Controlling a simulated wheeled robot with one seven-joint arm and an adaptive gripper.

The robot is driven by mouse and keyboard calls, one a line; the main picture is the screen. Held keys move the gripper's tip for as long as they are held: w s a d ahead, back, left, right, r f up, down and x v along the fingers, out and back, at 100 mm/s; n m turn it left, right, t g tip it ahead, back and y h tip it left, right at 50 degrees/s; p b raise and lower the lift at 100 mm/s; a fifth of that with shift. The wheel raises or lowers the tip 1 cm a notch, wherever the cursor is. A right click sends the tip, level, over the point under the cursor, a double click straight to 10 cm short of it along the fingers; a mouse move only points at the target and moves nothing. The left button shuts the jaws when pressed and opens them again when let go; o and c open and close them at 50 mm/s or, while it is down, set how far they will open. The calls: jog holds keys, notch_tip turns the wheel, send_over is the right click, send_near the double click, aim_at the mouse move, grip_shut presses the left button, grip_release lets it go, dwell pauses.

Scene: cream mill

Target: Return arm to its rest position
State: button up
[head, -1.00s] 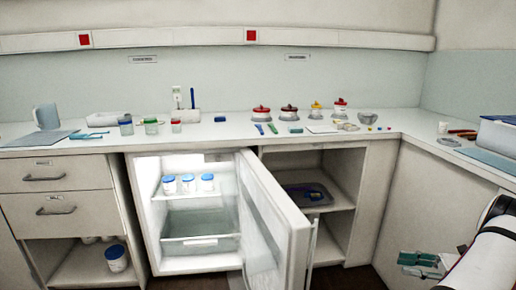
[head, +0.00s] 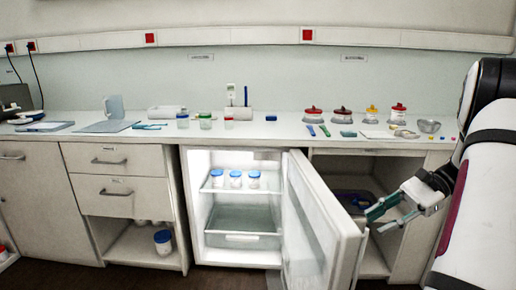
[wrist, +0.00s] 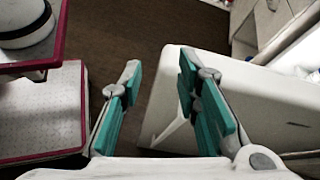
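My gripper (head: 388,213) is at the right in the head view, in front of the open lower cabinet and to the right of the open fridge door (head: 322,225). My arm is bent and comes in from the right edge of the head view. In the wrist view a large white panel (wrist: 255,105), which looks like the fridge door, lies close behind and beside the right finger. Whether they touch cannot be told.
The fridge holds several blue-lidded jars (head: 235,178) on its shelf. A tray (head: 352,197) sits inside the open cabinet.

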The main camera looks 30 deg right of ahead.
jog(key=s+a+r+n+g+h, duration=0.1)
jog(key=a+r+n+g+h, duration=0.3)
jog(key=a, duration=0.8)
jog(key=s+a+r+n+g+h, duration=0.15)
jog(key=a+r+n, duration=0.3)
jog(key=a, duration=0.65)
jog(key=s+a+f+n+t+h, duration=0.1)
jog(key=s+a+f+n+h, duration=0.1)
jog(key=s+a+n+h, duration=0.25)
jog(key=s+a+f+n+t+h, duration=0.1)
jog(key=s+a+f+n+h, duration=0.1)
jog(key=s+a+n, duration=0.35)
notch_tip(320, 180, up, 23)
jog(key=s+d+n+t+p, duration=0.1)
jog(key=s+t+p, duration=0.1)
jog(key=p, duration=1.9)
jog(key=shift+s+d+t, duration=0.3)
jog(key=shift+s+t, duration=0.1)
jog(key=shift+t, duration=0.45)
jog(key=shift+o, duration=0.4)
